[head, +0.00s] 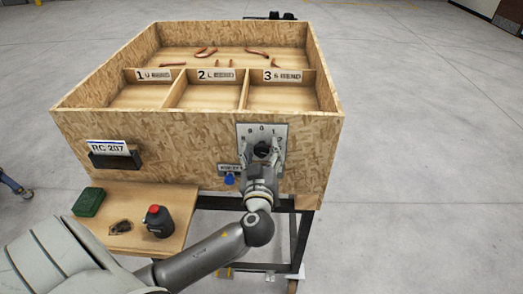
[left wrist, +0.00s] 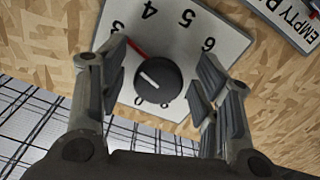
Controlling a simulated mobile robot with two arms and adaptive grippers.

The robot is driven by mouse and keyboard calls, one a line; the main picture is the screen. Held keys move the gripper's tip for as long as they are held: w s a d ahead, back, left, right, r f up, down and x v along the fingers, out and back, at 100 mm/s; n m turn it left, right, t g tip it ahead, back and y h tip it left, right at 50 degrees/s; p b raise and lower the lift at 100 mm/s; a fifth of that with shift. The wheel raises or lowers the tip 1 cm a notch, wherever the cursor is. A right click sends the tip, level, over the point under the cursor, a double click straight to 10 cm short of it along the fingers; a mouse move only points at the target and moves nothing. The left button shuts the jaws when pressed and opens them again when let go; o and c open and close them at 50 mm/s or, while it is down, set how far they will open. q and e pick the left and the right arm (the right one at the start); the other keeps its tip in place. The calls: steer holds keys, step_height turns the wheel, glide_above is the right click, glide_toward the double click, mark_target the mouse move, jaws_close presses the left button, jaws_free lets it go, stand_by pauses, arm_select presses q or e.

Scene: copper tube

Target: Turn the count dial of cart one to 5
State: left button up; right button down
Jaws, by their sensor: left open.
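The count dial's pale plate (head: 278,131) is on the chipboard front of the cart (head: 120,130). In the left wrist view the plate (left wrist: 222,38) shows the numbers 3, 4, 5 and 6, tilted. Its dark round knob (left wrist: 160,80) has a white line, and a red pointer (left wrist: 137,47) reaches up-left towards the 3. My left gripper (left wrist: 160,88) is open, with one finger on each side of the knob; gaps show between fingers and knob. In the head view my left gripper (head: 262,160) is in front of the plate and hides its lower part. My right gripper is not in view.
An "EMPTY" label (left wrist: 295,20) is beside the plate. A blue knob (head: 229,179) is left of my gripper. Floor at right is clear.

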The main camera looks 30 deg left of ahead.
arm_select(q)
steer(key=shift+c, duration=0.5)
steer(key=c, duration=0.9)
steer(key=shift+f, duration=0.1)
steer(key=shift+c, duration=0.2)
steer(key=shift+f+m+b, duration=0.1)
steer(key=shift+m+b, duration=0.4)
steer(key=shift+b, duration=0.2)
steer(key=shift+m+b, duration=0.65)
steer(key=shift+m, duration=1.35)
steer(key=m, duration=0.3)
steer(key=shift+r+m+p, duration=0.25)
steer(key=shift+m+p, duration=0.05)
steer(key=m+p, duration=0.1)
steer(key=m, duration=0.4)
steer(key=shift+s+a+p, duration=0.1)
steer(key=shift+p, duration=0.2)
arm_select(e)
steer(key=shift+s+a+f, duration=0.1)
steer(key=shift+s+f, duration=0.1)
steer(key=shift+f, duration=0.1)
arm_select(q)
steer(key=shift+m, duration=0.4)
